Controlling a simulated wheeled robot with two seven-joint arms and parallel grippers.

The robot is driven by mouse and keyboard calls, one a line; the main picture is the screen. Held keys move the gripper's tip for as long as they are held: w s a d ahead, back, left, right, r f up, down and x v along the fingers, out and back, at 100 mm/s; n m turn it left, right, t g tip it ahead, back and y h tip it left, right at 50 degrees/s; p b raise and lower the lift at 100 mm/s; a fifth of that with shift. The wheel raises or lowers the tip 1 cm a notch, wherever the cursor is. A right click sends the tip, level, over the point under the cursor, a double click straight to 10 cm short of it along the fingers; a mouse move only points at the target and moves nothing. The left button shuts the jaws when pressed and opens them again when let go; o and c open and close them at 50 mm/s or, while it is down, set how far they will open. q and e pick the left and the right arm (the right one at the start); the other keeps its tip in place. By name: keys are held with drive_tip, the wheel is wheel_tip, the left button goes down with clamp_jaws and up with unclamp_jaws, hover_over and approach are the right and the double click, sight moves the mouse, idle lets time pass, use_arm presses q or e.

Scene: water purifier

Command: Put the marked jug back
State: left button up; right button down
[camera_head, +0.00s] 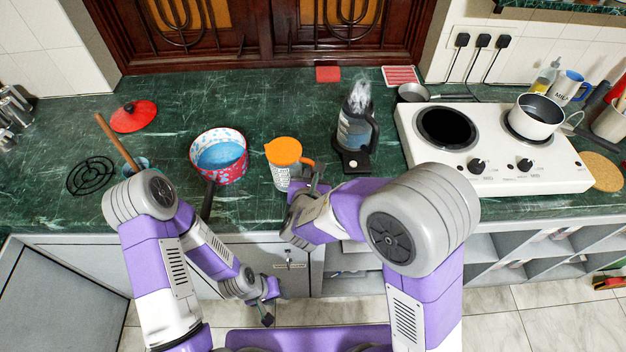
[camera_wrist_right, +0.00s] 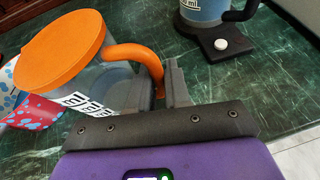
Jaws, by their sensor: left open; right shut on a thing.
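The marked jug (camera_head: 281,177) has an orange lid, an orange handle and dark measuring marks on a clear body. It is upright at the counter's front part, between the pot and the kettle; I cannot tell whether its base touches the counter. My right gripper (camera_head: 318,182) is shut on the jug's handle, at its right side. In the right wrist view the jug (camera_wrist_right: 105,88) fills the left, with the handle running down between the fingers (camera_wrist_right: 165,85). My left gripper (camera_head: 268,302) is open and empty, low in front of the cabinets.
A steaming kettle (camera_head: 355,132) on a black base stands right of the jug. A patterned pot (camera_head: 233,170) with blue contents stands left, its handle toward the front edge. A white stove (camera_head: 480,182) with a white pot (camera_head: 535,118) is at right. Green counter (camera_head: 270,105) behind the jug is clear.

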drive_tip(key=shift+f, duration=0.9)
drive_tip(key=c, duration=1.1)
unclamp_jaws()
drive_tip(key=shift+r, duration=0.1)
drive_tip(key=p+v, duration=0.2)
drive_tip(key=v, duration=1)
drive_tip(key=shift+d, duration=0.1)
